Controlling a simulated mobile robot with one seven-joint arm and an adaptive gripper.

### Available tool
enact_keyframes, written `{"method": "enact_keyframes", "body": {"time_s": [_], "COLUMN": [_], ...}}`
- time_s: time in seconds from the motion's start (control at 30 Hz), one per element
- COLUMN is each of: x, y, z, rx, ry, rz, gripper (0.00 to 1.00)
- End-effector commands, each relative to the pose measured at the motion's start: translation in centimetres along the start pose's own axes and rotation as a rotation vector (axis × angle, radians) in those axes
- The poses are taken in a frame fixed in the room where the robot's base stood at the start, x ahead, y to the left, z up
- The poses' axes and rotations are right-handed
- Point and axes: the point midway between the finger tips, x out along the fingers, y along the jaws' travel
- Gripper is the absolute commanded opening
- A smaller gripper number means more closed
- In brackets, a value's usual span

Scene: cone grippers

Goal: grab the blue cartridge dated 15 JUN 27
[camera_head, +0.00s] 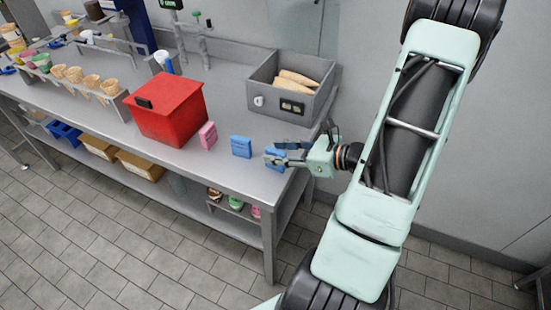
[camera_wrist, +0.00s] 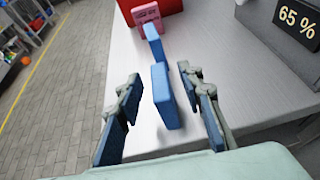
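Two blue cartridges stand on the grey metal bench near its right front corner. The nearer blue cartridge (camera_wrist: 163,95) stands upright between the fingers of my gripper (camera_wrist: 160,80), with a gap on each side in the wrist view. In the head view this nearer cartridge (camera_head: 276,161) is partly hidden by my gripper (camera_head: 274,152). The farther blue cartridge (camera_head: 241,147) stands to its left, clear of my gripper; it also shows beyond the nearer one in the wrist view (camera_wrist: 154,44). My gripper is open. No date is readable on either blue cartridge.
A pink cartridge (camera_head: 208,135) stands left of the blue ones, beside a red bin (camera_head: 180,112). A grey box (camera_head: 270,98) with cones stands behind, its panel reading "65 %" (camera_wrist: 298,18). The bench's front edge (camera_head: 220,183) is close. Several cones stand at the left.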

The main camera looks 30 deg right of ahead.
Motion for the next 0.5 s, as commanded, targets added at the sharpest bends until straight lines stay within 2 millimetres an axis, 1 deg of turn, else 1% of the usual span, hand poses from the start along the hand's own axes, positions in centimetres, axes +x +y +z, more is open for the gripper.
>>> {"method": "enact_keyframes", "body": {"time_s": [0.03,0.1,0.33,0.37,0.5], "x": [0.55,0.93,1.06,1.05,1.04], "y": [0.05,-0.01,-0.03,-0.02,-0.02], "z": [-0.03,-0.04,-0.03,-0.03,-0.03], "rx": [0.001,0.001,0.0,0.0,0.0], "ry": [0.001,0.001,0.001,0.001,0.001], "rz": [0.002,-0.001,-0.001,-0.001,-0.001], "gripper": [0.35,0.35,0.35,0.33,0.17]}}
